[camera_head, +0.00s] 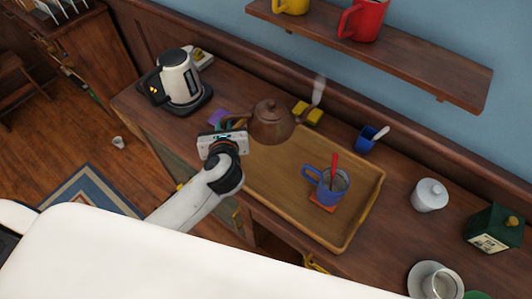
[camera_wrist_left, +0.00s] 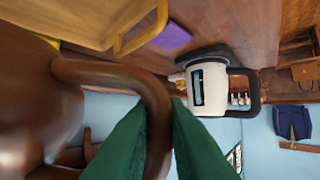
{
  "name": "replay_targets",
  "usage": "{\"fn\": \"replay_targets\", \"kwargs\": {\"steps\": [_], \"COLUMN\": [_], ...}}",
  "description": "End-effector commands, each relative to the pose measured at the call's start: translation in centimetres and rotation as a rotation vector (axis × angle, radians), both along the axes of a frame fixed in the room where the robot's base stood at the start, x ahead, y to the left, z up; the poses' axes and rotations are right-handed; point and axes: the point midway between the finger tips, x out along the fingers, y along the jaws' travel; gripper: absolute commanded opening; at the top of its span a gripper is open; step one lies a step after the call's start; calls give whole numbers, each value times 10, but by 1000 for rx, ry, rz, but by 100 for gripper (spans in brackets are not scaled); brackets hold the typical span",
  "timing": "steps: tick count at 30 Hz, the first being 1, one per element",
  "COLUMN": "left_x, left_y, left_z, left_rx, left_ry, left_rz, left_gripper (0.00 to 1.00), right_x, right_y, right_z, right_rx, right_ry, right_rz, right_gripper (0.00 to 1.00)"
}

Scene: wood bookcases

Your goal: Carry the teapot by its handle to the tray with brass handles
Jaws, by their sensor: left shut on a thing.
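The brown teapot (camera_head: 270,124) is over the back left part of the wooden tray (camera_head: 262,195). My left gripper (camera_head: 228,128) is shut on the teapot's handle, on the pot's left side. In the left wrist view the green fingers (camera_wrist_left: 158,135) close around the curved brown handle (camera_wrist_left: 115,75), and the pot body (camera_wrist_left: 35,105) fills the left edge. The tray's brass handle (camera_wrist_left: 140,30) shows at the top of that view. The pot looks upright; its base and any gap to the tray are hard to judge. My right gripper is not in view.
A blue mug (camera_head: 322,188) with a red spoon stands on a red coaster in the tray. A white kettle (camera_head: 180,78) stands at the left. A blue cup (camera_head: 366,140), white lidded jar (camera_head: 430,194) and green box (camera_head: 492,228) stand right. A shelf (camera_head: 400,50) hangs above.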

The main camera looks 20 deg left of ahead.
Motion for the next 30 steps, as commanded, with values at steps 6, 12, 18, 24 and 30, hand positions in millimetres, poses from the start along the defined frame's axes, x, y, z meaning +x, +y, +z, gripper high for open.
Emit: {"fn": "replay_targets", "kwargs": {"steps": [6, 12, 18, 24, 30], "left_x": [0, 1, 0, 1, 1], "left_y": [0, 0, 0, 0, 0], "left_z": [-29, -57, -76, -98, -99], "left_rx": [-1, -2, -3, -3, -3], "left_ry": [0, -2, 0, -3, -5], "left_rz": [3, 3, 4, 4, 3], "left_gripper": [0, 0, 0, 0, 0], "right_x": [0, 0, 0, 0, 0], "right_y": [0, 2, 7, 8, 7], "right_z": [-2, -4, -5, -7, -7], "right_rx": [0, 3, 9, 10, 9], "right_ry": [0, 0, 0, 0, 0], "right_rz": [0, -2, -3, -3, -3], "right_gripper": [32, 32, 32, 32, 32]}}
